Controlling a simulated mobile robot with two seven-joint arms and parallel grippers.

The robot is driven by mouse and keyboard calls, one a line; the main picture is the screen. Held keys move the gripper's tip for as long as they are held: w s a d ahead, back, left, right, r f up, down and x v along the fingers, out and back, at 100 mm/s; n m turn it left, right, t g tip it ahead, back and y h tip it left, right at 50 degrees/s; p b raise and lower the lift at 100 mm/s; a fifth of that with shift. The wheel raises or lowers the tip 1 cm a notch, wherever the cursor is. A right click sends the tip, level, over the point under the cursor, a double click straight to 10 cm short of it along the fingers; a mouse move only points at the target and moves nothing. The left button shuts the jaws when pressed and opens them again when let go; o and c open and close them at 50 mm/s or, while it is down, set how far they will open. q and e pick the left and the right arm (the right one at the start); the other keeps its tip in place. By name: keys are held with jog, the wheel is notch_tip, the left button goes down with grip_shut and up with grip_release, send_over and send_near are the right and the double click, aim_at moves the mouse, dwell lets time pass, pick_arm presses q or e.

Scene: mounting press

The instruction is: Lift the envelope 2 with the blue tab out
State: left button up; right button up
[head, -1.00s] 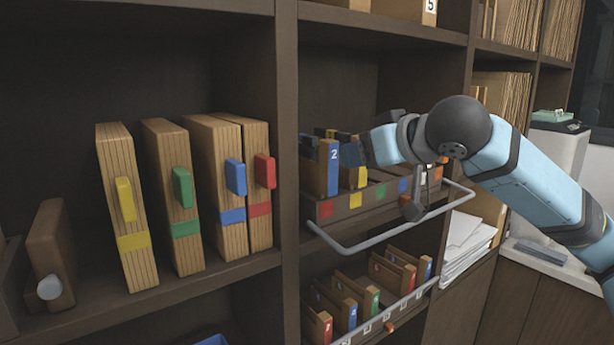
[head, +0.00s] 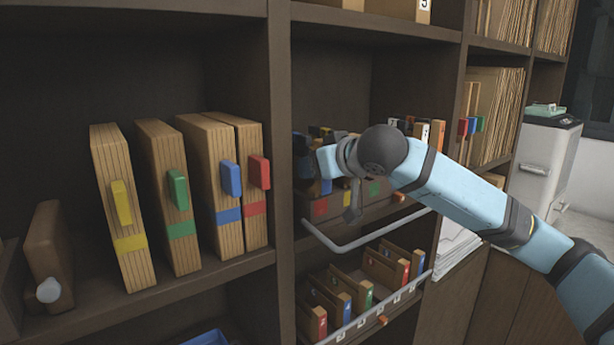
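The upper pull-out tray (head: 334,209) in the middle shelf holds several upright envelopes and has coloured squares on its front. The envelope 2 with the blue tab stands at the tray's left end. Only a small blue strip of it (head: 326,187) seems to show, below my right arm's wrist. My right gripper (head: 306,160) is at the tray's left end, at this envelope. Its dark fingers are largely hidden by the wrist and shadow, so I cannot see whether they are open or touching the envelope. My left gripper is out of view.
A lower tray (head: 372,317) holds several small envelopes with coloured tabs. Large folders with yellow (head: 121,203), green, blue and red tabs stand on the left shelf. A dark upright divider (head: 281,120) is close left of my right gripper. A grey rail (head: 352,245) runs before the upper tray.

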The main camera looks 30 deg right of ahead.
jog(key=shift+c, duration=0.2)
grip_shut()
notch_tip(320, 180, up, 10)
jog(key=shift+r, duration=0.1)
dwell(0.4)
